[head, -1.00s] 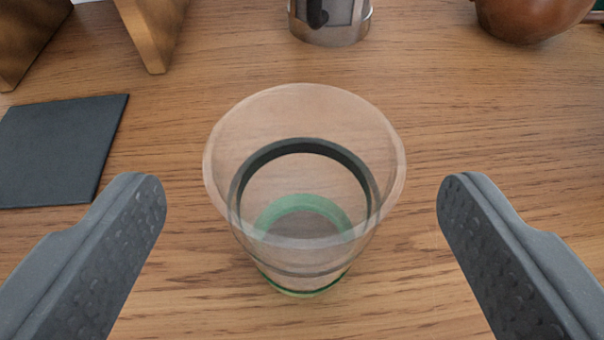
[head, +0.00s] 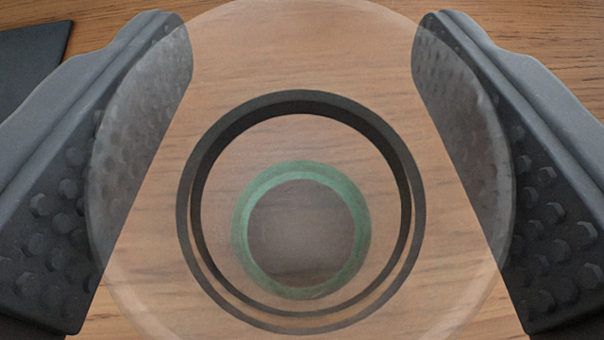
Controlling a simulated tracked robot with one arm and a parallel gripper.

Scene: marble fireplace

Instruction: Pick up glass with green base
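The clear glass (head: 300,60) stands upright on the wooden table and fills the middle of the head view, seen from almost straight above. It has a dark ring (head: 302,101) around its wall and a green ring (head: 302,170) at its base. My gripper (head: 302,45) is open, with one textured grey finger on the left of the glass and one on the right. The rim overlaps the inner faces of both fingers in the picture. I cannot tell whether either finger touches the glass.
The wooden table (head: 540,30) shows around the glass. A dark flat square (head: 28,60) lies at the upper left, partly cut off by the frame. No other object shows close to the glass.

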